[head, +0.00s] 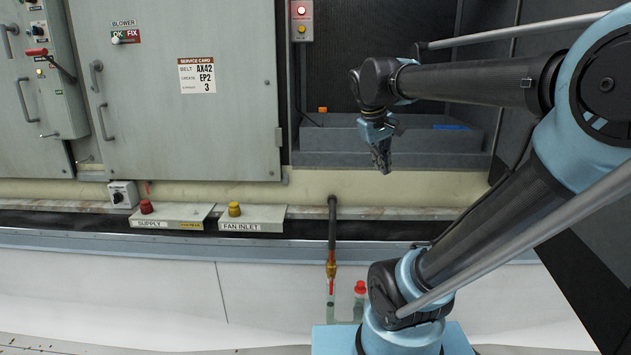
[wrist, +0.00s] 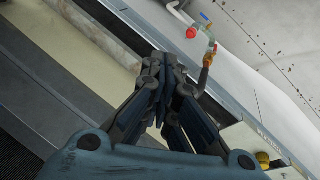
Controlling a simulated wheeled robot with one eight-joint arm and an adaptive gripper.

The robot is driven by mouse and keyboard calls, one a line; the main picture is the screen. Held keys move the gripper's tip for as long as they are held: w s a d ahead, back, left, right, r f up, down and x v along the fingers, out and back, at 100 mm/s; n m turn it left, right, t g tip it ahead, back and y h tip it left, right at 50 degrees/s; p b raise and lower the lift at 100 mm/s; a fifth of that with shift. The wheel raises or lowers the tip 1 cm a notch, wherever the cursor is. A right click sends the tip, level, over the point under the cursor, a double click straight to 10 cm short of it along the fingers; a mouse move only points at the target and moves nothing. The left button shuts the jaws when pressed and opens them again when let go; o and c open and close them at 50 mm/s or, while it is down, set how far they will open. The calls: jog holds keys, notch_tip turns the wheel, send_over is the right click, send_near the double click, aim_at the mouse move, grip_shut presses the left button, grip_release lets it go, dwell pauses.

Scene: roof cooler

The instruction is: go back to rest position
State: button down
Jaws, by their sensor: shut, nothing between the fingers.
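My gripper (head: 382,158) hangs from my arm in front of the recess at the right of the cabinet in the head view. Its fingers point downward and are apart from everything around them. In the wrist view my gripper (wrist: 168,62) is shut, with its fingertips together and nothing between them. My arm reaches in from the right side of the head view.
The grey cabinet door (head: 180,90) carries a service card (head: 197,75). Below it are the supply box (head: 172,217) and fan inlet box (head: 252,218) with knobs.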

jog(key=s+f+m+y, duration=0.1)
jog(key=s+f+m, duration=0.1)
jog(key=s+f, duration=0.5)
jog(key=s+f+m+y, duration=0.1)
jog(key=s+f, duration=0.6)
jog(key=f, duration=0.8)
jog(key=shift+s+m+g+y, duration=0.3)
jog(key=shift+m+g+y, duration=0.1)
jog(key=shift+y, duration=0.1)
